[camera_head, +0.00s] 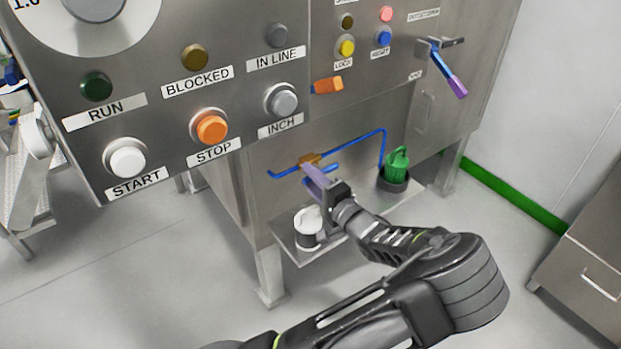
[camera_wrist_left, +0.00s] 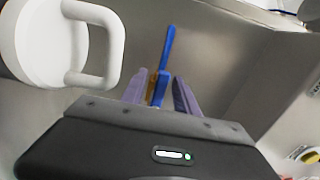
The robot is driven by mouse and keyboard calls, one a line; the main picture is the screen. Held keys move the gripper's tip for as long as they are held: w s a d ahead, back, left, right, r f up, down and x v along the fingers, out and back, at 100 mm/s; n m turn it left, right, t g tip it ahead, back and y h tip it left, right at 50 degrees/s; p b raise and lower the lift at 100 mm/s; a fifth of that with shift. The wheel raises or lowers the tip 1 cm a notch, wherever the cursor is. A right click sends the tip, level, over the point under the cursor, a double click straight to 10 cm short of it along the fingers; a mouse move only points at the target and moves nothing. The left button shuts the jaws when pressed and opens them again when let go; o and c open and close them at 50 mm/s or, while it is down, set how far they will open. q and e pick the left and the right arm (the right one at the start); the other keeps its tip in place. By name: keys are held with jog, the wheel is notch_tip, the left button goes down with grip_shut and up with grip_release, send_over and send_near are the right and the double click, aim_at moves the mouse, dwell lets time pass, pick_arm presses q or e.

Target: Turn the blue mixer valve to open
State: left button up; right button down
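The blue valve handle (camera_head: 325,168) sits on a brass body (camera_head: 310,158) in a thin blue pipe, low on the steel cabinet front. In the left wrist view the blue handle (camera_wrist_left: 168,50) rises between the two purple fingers. My left gripper (camera_head: 317,176) is at the valve, and its fingers hide part of it. In the left wrist view the left gripper (camera_wrist_left: 160,95) has its fingers apart, on either side of the handle's lower part. Contact with the handle cannot be made out. My right gripper is in neither view.
A white container with a handle (camera_head: 308,228) stands just below the gripper on a shelf, close to the left finger side in the wrist view (camera_wrist_left: 45,45). A green object (camera_head: 397,163) stands in a dark cup to the right. The button panel (camera_head: 150,95) overhangs at upper left.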

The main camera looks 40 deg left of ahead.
pick_arm(q)
jog(key=v, duration=0.7)
jog(key=shift+d+p, duration=0.3)
jog(key=shift+d, duration=0.1)
jog(key=shift+s, duration=0.1)
